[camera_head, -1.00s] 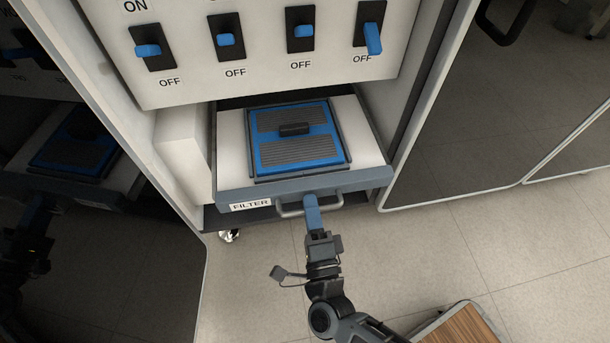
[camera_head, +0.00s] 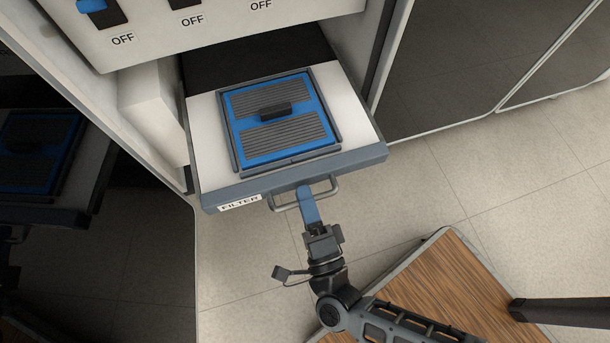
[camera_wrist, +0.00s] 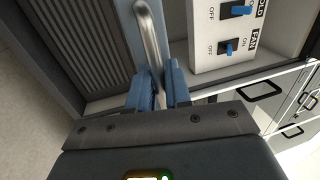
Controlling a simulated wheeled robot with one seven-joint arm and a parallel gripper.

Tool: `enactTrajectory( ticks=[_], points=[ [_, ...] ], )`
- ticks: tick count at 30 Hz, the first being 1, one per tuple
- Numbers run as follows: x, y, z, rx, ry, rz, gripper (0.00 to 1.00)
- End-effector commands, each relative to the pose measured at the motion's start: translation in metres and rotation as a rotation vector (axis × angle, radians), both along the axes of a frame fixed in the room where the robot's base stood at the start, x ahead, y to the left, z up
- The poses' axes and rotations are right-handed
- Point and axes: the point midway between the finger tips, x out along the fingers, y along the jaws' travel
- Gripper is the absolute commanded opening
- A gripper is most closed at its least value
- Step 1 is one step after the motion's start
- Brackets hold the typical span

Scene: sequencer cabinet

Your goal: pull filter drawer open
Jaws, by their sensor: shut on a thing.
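The filter drawer (camera_head: 356,152) is pulled well out of the cabinet in the head view, with its FILTER label (camera_head: 240,202) at the front left. A blue-framed filter (camera_head: 280,137) with dark ribbed panels and a black grip lies in it. The drawer's metal bar handle (camera_head: 284,207) is on its front face. My gripper (camera_head: 306,195) is shut on the handle. In the wrist view the handle (camera_wrist: 149,38) runs between the blue fingers (camera_wrist: 161,88).
The switch panel (camera_head: 230,30) is above the drawer. A dark cabinet door (camera_head: 150,270) stands at left. A wood-topped surface (camera_head: 420,280) is at the lower right, under my arm. Tiled floor (camera_head: 430,200) lies open to the right of the drawer.

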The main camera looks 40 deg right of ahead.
Motion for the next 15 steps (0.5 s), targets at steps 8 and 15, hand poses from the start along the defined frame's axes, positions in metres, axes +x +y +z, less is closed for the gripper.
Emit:
enactTrajectory(
  ticks=[8, 15],
  points=[
    [-0.0002, 0.0000, -0.0012, 0.000, 0.003, 0.001, 0.32],
    [-0.0028, 0.0009, -0.0013, -0.001, 0.002, 0.001, 0.32]
  ],
)
